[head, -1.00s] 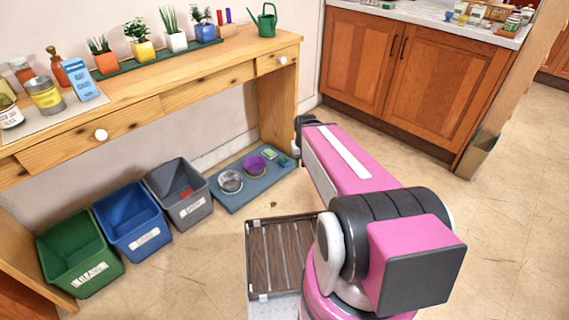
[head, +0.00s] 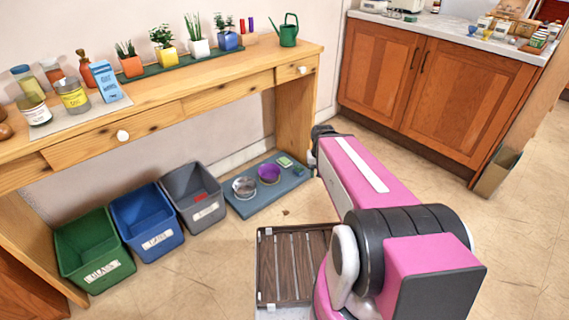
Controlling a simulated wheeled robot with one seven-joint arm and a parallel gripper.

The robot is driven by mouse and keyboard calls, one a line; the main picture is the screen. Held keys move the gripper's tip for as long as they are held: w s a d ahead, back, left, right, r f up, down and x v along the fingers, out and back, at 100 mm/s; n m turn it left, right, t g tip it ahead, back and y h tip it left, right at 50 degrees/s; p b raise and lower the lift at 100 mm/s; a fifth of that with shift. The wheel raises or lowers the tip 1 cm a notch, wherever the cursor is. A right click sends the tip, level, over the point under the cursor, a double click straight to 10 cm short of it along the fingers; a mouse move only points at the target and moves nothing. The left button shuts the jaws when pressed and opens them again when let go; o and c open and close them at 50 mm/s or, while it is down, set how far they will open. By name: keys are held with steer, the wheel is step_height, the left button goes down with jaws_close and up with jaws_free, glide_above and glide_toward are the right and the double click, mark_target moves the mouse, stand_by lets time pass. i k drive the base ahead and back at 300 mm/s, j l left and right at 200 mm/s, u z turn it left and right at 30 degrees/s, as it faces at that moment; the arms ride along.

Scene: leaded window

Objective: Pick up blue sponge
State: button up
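I cannot make out a blue sponge in the head view. A small pale green block (head: 285,162) lies on the blue-grey mat (head: 243,209) on the floor under the wooden table. A smaller green item (head: 299,171) lies beside it, too small to identify. My pink arm reaches forward on the right, toward the table's right leg. Its dark far end (head: 322,132) shows near that leg, but the fingers cannot be made out.
A metal bowl (head: 244,187) and a purple bowl (head: 269,173) sit on the mat. Green (head: 92,262), blue (head: 145,224) and grey (head: 193,197) bins stand left of it. The table (head: 225,101) holds plants and jars. Wooden cabinets (head: 425,92) stand at the back right. Floor between is clear.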

mark_target(299, 171)
steer(key=i+l+u, duration=0.1)
steer(key=i+l, duration=1.1)
